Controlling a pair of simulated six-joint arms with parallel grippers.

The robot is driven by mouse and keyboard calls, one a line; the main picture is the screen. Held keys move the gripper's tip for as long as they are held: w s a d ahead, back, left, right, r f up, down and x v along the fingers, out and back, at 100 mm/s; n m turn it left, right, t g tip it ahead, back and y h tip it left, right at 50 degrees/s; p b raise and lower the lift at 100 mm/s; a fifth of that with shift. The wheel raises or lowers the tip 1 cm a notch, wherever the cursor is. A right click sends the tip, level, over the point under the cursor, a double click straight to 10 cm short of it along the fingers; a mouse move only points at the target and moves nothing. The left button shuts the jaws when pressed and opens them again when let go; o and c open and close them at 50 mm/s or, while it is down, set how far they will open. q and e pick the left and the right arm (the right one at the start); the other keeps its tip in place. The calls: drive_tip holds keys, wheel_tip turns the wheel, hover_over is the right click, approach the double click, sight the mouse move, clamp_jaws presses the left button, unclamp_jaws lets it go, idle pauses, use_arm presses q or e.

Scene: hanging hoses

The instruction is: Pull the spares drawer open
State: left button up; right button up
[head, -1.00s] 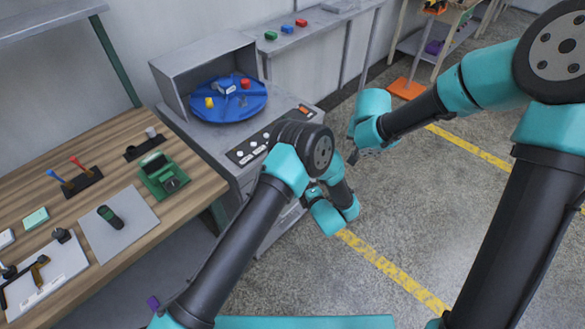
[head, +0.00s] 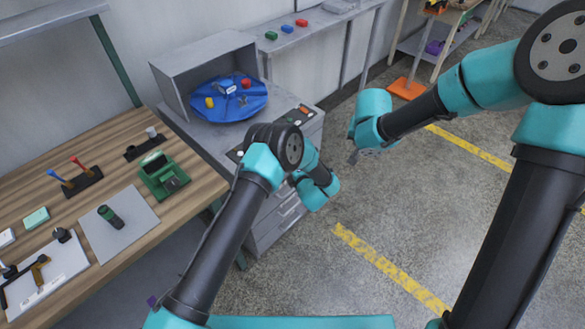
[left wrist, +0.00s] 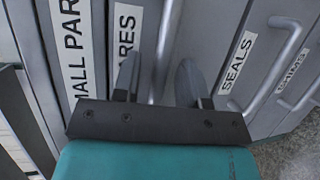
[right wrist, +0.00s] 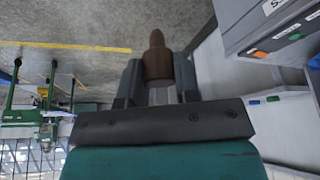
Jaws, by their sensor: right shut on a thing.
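The grey cabinet's drawer fronts (head: 268,232) show in the head view, partly behind my left arm. In the left wrist view the spares drawer (left wrist: 124,50), its label partly cut off to "ARES", has a metal bar handle (left wrist: 165,45). My left gripper (left wrist: 158,78) is open, with its fingertips one on each side of that handle. Whether either finger touches it, I cannot tell. The drawer looks shut, level with its neighbours. My right gripper (right wrist: 157,80) is shut on a brown, rounded thing (right wrist: 157,58), held away from the cabinet over the floor.
The small parts drawer (left wrist: 72,45) and seals drawer (left wrist: 232,60) flank the spares drawer. A blue turntable (head: 228,108) with small blocks stands on the cabinet. A wooden bench (head: 120,145) with tools is at left. The floor right of the cabinet is clear.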

use_arm(q)
drive_tip(key=shift+w+a, duration=0.1)
drive_tip(key=shift+w, duration=0.2)
drive_tip(key=shift+c, duration=0.5)
clamp_jaws()
